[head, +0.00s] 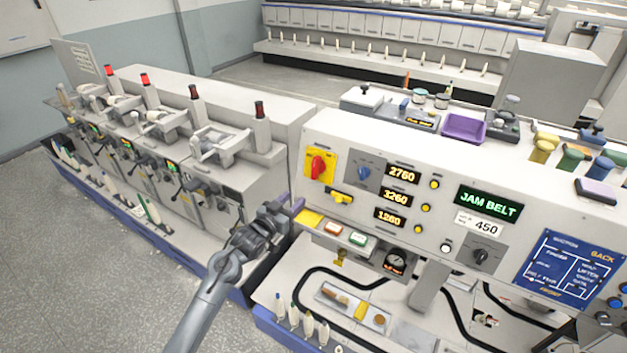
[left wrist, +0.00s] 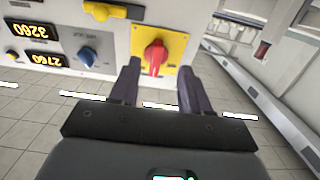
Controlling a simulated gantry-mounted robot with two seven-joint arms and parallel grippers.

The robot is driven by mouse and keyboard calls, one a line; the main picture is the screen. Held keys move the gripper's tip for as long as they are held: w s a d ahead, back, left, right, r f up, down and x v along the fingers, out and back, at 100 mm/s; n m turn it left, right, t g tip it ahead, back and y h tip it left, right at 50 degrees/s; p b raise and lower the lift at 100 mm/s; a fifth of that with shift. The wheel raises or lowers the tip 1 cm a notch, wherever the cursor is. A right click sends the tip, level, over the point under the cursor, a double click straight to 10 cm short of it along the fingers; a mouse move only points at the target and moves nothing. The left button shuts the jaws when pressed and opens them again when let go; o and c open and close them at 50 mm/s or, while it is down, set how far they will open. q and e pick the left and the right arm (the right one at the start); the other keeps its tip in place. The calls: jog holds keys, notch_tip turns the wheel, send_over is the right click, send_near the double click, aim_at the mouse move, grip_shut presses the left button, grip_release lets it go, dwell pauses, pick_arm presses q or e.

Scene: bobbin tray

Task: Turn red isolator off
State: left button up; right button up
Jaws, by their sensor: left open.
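The red isolator (head: 318,166) is a red rotary handle on a yellow square plate, at the left end of the machine's front panel. In the left wrist view the red handle (left wrist: 155,57) stands on its yellow plate, upright in the picture, beyond and between my fingertips. My left gripper (head: 292,207) is in front of the panel, below and left of the isolator in the head view. In the left wrist view its two dark fingers (left wrist: 158,82) are apart, with nothing held between them. I see no contact with the handle. My right gripper is not in view.
A blue rotary switch (head: 364,173) sits right of the isolator. A yellow handle (head: 342,197) is below it, with numeric displays (head: 402,175) to the right. A green "JAM BELT" screen (head: 488,203) is further right. A spindle machine (head: 190,130) stands at left.

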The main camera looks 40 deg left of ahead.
aim_at(314, 170)
pick_arm(q)
jog(key=shift+t, duration=0.4)
jog(key=w+r, duration=0.1)
jog(key=w, duration=0.2)
jog(key=w+r, duration=0.1)
jog(key=w, duration=0.2)
jog(key=w+a+r, duration=0.1)
jog(key=w+r, duration=0.1)
jog(key=w, duration=0.2)
jog(key=shift+p, duration=0.3)
jog(key=shift+w+a+f, duration=0.1)
jog(key=shift+w, duration=0.45)
jog(key=shift+w+a+f, duration=0.1)
jog(key=shift+w, duration=0.45)
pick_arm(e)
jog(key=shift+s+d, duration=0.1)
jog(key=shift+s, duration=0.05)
pick_arm(q)
grip_shut()
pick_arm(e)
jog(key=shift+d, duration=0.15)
